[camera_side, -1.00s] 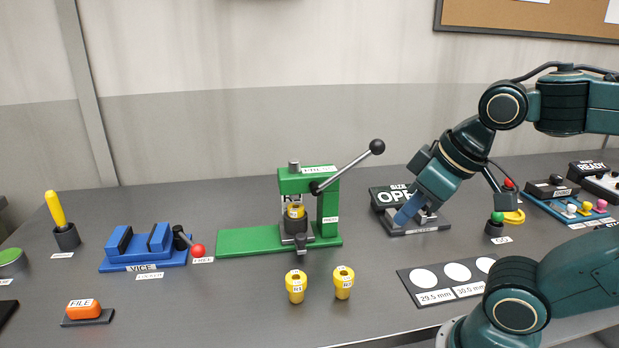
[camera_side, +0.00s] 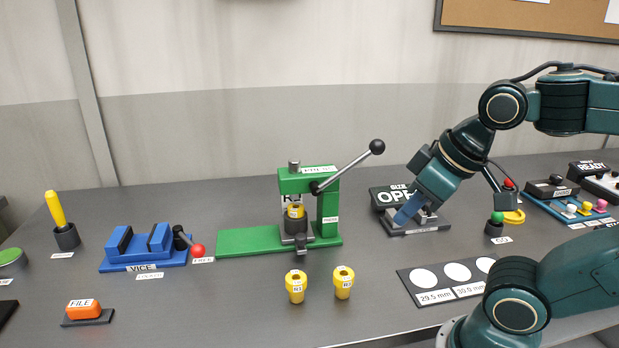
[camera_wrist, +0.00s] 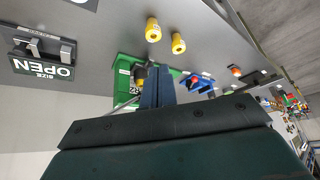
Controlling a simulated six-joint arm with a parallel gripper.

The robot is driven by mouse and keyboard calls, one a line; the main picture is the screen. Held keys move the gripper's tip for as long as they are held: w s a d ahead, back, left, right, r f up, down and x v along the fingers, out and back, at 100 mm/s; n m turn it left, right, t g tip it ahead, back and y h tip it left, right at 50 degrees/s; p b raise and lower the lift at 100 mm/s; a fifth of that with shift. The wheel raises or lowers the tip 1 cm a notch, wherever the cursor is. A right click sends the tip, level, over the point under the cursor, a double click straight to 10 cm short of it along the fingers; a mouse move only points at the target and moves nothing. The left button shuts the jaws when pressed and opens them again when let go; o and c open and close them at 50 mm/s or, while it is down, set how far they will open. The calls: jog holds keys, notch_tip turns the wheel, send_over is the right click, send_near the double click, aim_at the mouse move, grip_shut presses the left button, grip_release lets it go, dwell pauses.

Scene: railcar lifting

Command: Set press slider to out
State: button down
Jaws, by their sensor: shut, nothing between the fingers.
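The green press (camera_side: 328,210) stands mid-table with its ball-ended lever (camera_side: 350,167) raised to the upper right. A yellow piece (camera_side: 295,211) sits in a dark holder (camera_side: 293,225) under the press head. A grey metal slider part (camera_side: 301,243) shows at the front of the press base, below the holder; its exact setting is hard to tell. My gripper (camera_side: 401,219) is shut and empty, pointing down-left over the OPEN-signed unit, right of the press and apart from it. In the wrist view, my blue fingers (camera_wrist: 158,74) partly cover the press (camera_wrist: 124,68).
Two yellow pieces (camera_side: 295,286) (camera_side: 343,282) stand in front of the press. The OPEN sign unit (camera_side: 428,226) is under my gripper. A card with white circles (camera_side: 423,278) lies front right. The blue vice (camera_side: 145,249) and an orange file block (camera_side: 84,309) are left.

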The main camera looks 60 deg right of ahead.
jog(key=c, duration=1.3)
grip_release()
jog(key=shift+w, duration=0.15)
jog(key=shift+c, duration=0.2)
jog(key=shift+o, duration=1)
jog(key=shift+w+d+r, duration=0.1)
jog(key=shift+w, duration=0.15)
jog(key=m+g+h, duration=0.2)
jog(key=m, duration=0.3)
send_over(300, 235)
jog(key=s+a, duration=0.3)
jog(key=s, duration=0.2)
jog(key=f, duration=0.5)
jog(key=shift+s+d+f, duration=0.1)
jog(key=shift+d+f, duration=0.1)
jog(key=shift+f, duration=0.15)
jog(key=shift+f, duration=0.1)
jog(key=shift+w+x, duration=0.2)
jog(key=shift+x, duration=6.55)
